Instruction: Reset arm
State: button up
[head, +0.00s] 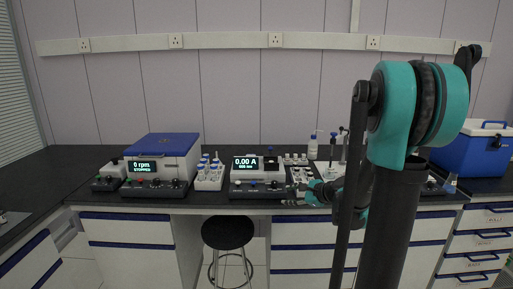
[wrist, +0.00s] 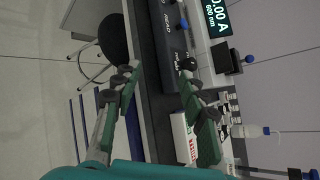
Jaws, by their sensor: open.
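My gripper (head: 297,195) is in front of the bench edge, to the right of the spectrophotometer with the "0.00 A" display (head: 247,162). My teal and black arm (head: 395,110) stands at the right of the head view and hides part of the bench behind it. In the wrist view, which is turned sideways, the two green fingers of my gripper (wrist: 157,73) are spread apart with nothing between them. The bench edge and the front panel of the spectrophotometer (wrist: 170,40) lie beyond the fingertips.
A centrifuge reading "0 rpm STOPPED" (head: 142,166) stands left on the black bench. A white rack with several blue-capped vials (head: 209,178), a white bottle (head: 312,147) and a blue cooler box (head: 473,150) are also there. A black stool (head: 228,233) stands in front.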

jog(key=s+d+f+n+g+h, duration=0.2)
jog(key=s+d+f+n+h, duration=0.1)
jog(key=s+n, duration=0.6)
jog(key=s+d+f+n+g+h, duration=0.3)
jog(key=s+f+n+h, duration=0.2)
jog(key=s, duration=1.2)
notch_tip(320, 180, down, 3)
jog(key=n, duration=0.5)
jog(key=shift+s+f, duration=0.15)
jog(key=shift+c, duration=1)
jog(key=shift+a, duration=0.1)
